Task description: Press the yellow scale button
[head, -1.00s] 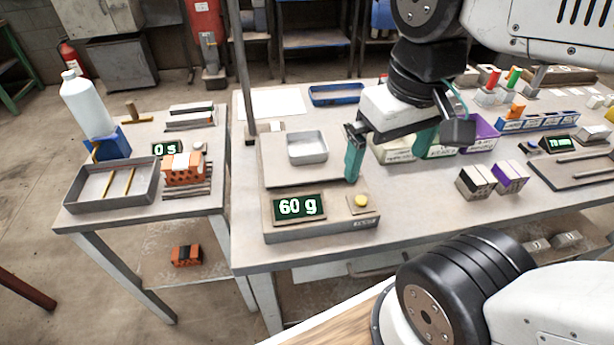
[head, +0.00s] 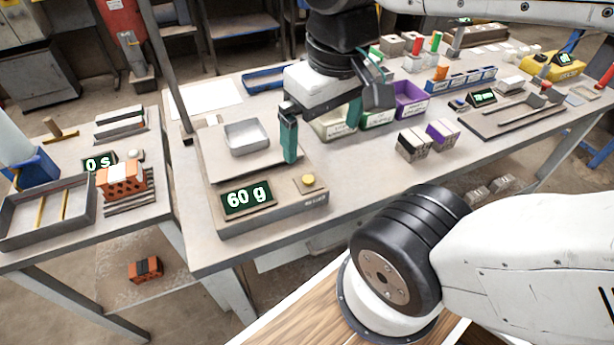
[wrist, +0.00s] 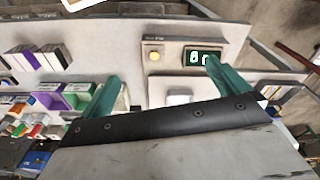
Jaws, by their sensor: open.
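The yellow scale button (head: 308,180) sits on the front right of the grey scale (head: 290,207), beside a display (head: 248,197) that reads 60 g. A square metal tray (head: 246,137) rests on the scale's plate. My gripper (head: 322,132) is open and empty, with its teal fingers pointing down above the right part of the scale, behind the button. In the wrist view my fingers (wrist: 160,82) are wide apart, and the button (wrist: 154,56) shows between them, beyond the fingertips and apart from them. The display (wrist: 203,57) is partly hidden by one finger.
Open bins, including a purple one (head: 410,99), stand behind and right of my gripper. Small boxes (head: 428,140) stand right of the scale. A side table at the left holds a tray (head: 88,208) and an orange brick (head: 122,181).

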